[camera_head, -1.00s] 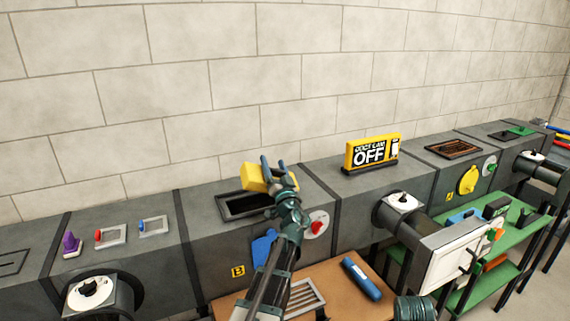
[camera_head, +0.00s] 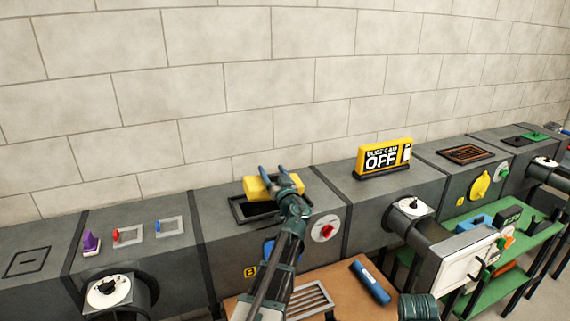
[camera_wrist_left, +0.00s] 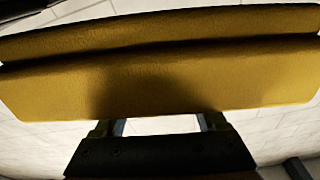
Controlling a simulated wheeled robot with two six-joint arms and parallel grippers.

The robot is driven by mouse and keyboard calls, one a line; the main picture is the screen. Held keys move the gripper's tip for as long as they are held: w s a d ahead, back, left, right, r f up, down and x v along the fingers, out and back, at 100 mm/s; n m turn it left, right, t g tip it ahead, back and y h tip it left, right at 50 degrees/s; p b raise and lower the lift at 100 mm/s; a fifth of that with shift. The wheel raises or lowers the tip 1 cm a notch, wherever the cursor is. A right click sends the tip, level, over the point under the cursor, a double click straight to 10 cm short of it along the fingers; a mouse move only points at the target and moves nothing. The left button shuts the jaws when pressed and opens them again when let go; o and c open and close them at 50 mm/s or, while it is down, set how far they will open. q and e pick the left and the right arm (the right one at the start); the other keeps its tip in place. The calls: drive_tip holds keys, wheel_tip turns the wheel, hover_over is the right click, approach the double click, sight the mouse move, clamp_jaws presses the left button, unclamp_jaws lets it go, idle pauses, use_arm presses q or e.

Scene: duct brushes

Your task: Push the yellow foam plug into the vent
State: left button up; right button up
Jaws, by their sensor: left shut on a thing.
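The yellow foam plug (camera_head: 257,187) is a block held over the back part of the vent. My left gripper (camera_head: 274,180) is shut on it, with blue-grey fingertips showing above the plug. The vent (camera_head: 236,210) is a dark rectangular opening with a frame in the top of the grey duct; its left and front edges show, and the plug and gripper hide part of it. I cannot tell whether the plug touches the frame. In the left wrist view the plug (camera_wrist_left: 190,75) spans the whole width in front of the jaws.
A yellow OFF sign (camera_head: 385,157) stands on the duct to the right. A red knob (camera_head: 327,230) is on the duct front beside my arm. A brown table (camera_head: 345,285) below holds a blue cylinder (camera_head: 370,282) and a grille (camera_head: 305,298). A purple brush (camera_head: 91,242) stands at left.

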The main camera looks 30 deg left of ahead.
use_arm(q)
drive_tip(key=f, duration=0.1)
drive_tip(key=s+a+n, duration=0.1)
drive_tip(key=s+f+n+g+p, duration=0.1)
drive_tip(key=shift+s+a+f+h, duration=0.25)
drive_tip(key=shift+f+h, duration=0.1)
drive_tip(key=shift+h, duration=0.05)
drive_tip(key=shift+a+r, duration=0.1)
drive_tip(key=shift+a, duration=0.15)
drive_tip(key=shift+w+a+r+p, duration=0.25)
drive_tip(key=shift+r+p, duration=0.1)
drive_tip(key=shift+p, duration=0.6)
drive_tip(key=shift+w+a+r+p, duration=0.15)
drive_tip(key=shift+r+p, duration=0.3)
drive_tip(key=shift+p, duration=0.1)
drive_tip(key=shift+w+d+r+p, duration=0.15)
drive_tip(key=shift+w+r+p, duration=0.15)
drive_tip(key=shift+r+p, duration=0.3)
drive_tip(key=shift+w+d+r+p, duration=0.1)
drive_tip(key=shift+w+r+p, duration=0.15)
drive_tip(key=shift+r+p, duration=0.25)
use_arm(e)
drive_tip(key=r, duration=0.1)
drive_tip(key=a+r, duration=0.1)
drive_tip(key=r, duration=0.3)
drive_tip(key=shift+w+a, duration=0.25)
use_arm(q)
drive_tip(key=shift+w, duration=0.15)
use_arm(e)
drive_tip(key=shift+f, duration=0.1)
